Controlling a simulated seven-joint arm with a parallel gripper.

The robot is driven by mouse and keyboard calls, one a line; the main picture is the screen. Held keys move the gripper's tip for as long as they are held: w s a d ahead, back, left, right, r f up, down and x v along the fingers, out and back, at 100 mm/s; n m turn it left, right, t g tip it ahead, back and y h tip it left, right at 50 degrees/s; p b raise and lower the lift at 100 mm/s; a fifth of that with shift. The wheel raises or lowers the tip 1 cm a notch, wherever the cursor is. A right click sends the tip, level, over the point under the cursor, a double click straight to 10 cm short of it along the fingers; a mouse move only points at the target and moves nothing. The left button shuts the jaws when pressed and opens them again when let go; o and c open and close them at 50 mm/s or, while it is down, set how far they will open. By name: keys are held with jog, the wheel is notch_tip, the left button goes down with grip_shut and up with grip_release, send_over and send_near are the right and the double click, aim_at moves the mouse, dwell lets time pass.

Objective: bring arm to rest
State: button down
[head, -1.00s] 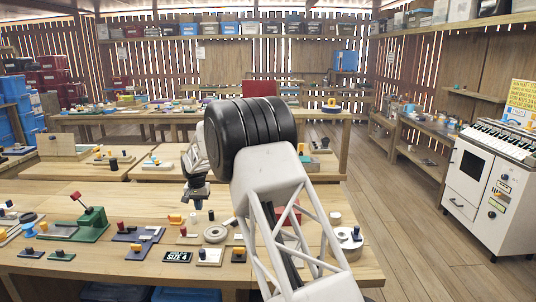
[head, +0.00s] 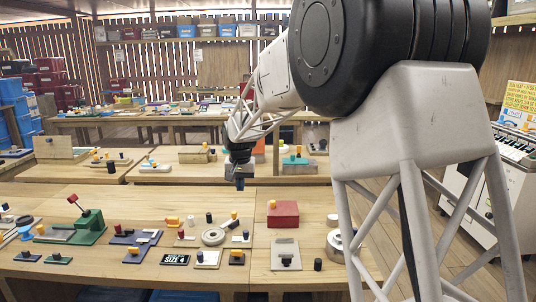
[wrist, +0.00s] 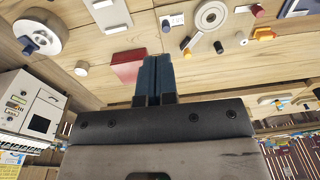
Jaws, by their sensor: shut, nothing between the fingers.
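My arm fills the right side of the head view. The gripper is clear of the parts on the front workbench (head: 150,277).
The front bench holds a red block (head: 283,214), a green fixture (head: 88,226), a grey ring (head: 213,236) and several small pegs. A white cabinet (head: 470,195) stands at the right. Blue bins (head: 15,118) are stacked at the far left.

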jog(key=s+d+r, duration=0.4)
jog(key=s+d, duration=0.5)
jog(key=s, duration=0.3)
jog(key=s+d+r, duration=0.4)
jog(key=s+d, duration=0.6)
jog(key=s, duration=0.3)
jog(key=s+d+f, duration=0.2)
jog(key=s+d, duration=0.1)
jog(key=s, duration=0.5)
jog(key=s+d+f+t, duration=0.1)
jog(key=s+d+f, duration=0.1)
jog(key=s, duration=0.7)
jog(key=s+d+f, duration=0.2)
jog(key=s+d, duration=0.1)
jog(key=s, duration=0.6)
jog(key=shift+s+d+t, duration=0.25)
jog(key=shift+d+t, duration=0.05)
jog(key=shift+d, duration=0.1)
